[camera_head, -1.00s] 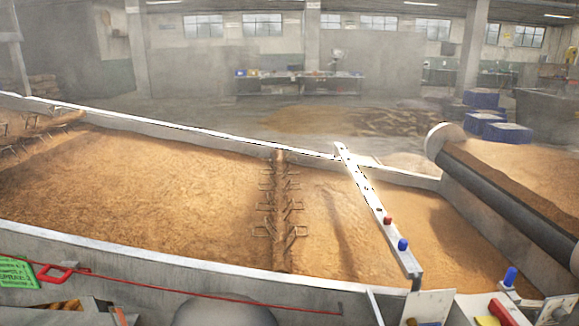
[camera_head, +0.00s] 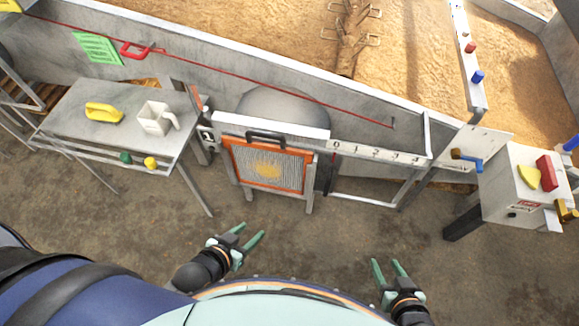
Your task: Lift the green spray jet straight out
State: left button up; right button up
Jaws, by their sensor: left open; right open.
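A small green rounded piece (camera_head: 125,157), which looks like the green spray jet, sits on the front rail of the grey metal table at left. A similar yellow piece (camera_head: 150,162) is just right of it. A red jet (camera_head: 470,47) and a blue jet (camera_head: 477,76) stand on the white bar (camera_head: 462,22) over the grain bed. My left gripper (camera_head: 252,228) is open and empty above the floor, right of and nearer than the table. My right gripper (camera_head: 386,261) is open and empty above the floor, far from the green piece.
The table (camera_head: 90,135) carries a yellow scoop-like object (camera_head: 103,112) and a white jug (camera_head: 155,118). An orange-framed screen (camera_head: 268,165) stands in the middle. A control box (camera_head: 520,185) is at right. A red cord runs along the trough wall. The floor between is clear.

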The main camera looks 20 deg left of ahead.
aim_at(125, 157)
jog(key=u, duration=1.9)
jog(key=i+j, duration=0.25)
jog(key=i, duration=0.2)
jog(key=i+j, duration=0.25)
jog(key=i, duration=0.2)
jog(key=i+j+z, duration=0.1)
jog(key=i, duration=0.35)
jog(key=j, duration=0.15)
